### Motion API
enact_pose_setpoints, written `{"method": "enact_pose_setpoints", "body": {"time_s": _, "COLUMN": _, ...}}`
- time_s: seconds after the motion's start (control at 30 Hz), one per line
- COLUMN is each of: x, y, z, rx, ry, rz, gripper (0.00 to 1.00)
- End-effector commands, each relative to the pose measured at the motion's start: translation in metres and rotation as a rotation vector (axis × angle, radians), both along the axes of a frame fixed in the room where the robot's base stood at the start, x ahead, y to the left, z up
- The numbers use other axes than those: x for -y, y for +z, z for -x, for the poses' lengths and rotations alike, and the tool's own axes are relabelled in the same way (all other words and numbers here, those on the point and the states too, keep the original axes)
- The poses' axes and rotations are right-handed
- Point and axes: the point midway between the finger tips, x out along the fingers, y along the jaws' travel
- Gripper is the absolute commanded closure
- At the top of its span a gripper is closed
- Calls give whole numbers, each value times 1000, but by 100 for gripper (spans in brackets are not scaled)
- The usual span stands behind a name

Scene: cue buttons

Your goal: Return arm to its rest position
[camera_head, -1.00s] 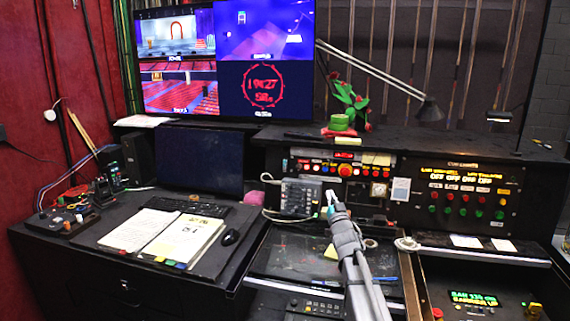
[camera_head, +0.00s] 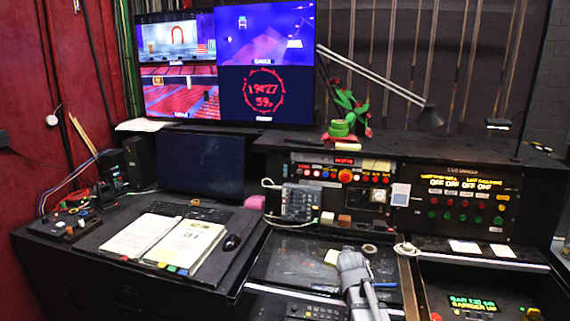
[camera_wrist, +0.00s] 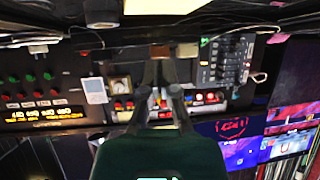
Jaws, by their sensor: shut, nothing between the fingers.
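In the head view my arm (camera_head: 358,290) rises from the bottom edge and ends low over the desk, short of the button panels; its fingertips cannot be made out there. In the wrist view my gripper (camera_wrist: 163,72) shows as two dark fingers close together, shut and holding nothing. The picture is upside down, with the central panel of red and white buttons (camera_wrist: 205,98) behind the fingers. That panel (camera_head: 345,175) stands upright at the back of the desk in the head view. The cue panel (camera_head: 440,222) with red and green buttons is to its right, apart from my gripper.
A keypad box (camera_head: 300,201) with a cable sits before the central panel. An open book (camera_head: 165,238), a mouse (camera_head: 231,242) and a dark monitor (camera_head: 200,160) are on the left. A tape roll (camera_head: 370,249) lies near my arm. A lamp (camera_head: 431,117) overhangs the back shelf.

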Motion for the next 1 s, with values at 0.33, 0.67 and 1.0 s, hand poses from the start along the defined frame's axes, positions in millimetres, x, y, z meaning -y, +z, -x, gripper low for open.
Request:
{"method": "enact_pose_setpoints", "body": {"time_s": 0.33, "x": -6, "y": -45, "z": 106, "rx": -440, "ry": 16, "rz": -8, "gripper": 100}}
{"method": "enact_pose_setpoints", "body": {"time_s": 0.67, "x": -21, "y": -63, "z": 212, "rx": -832, "ry": 96, "rz": -37, "gripper": 100}}
{"method": "enact_pose_setpoints", "body": {"time_s": 1.0, "x": -31, "y": -63, "z": 264, "rx": -1023, "ry": 155, "rz": -58, "gripper": 100}}
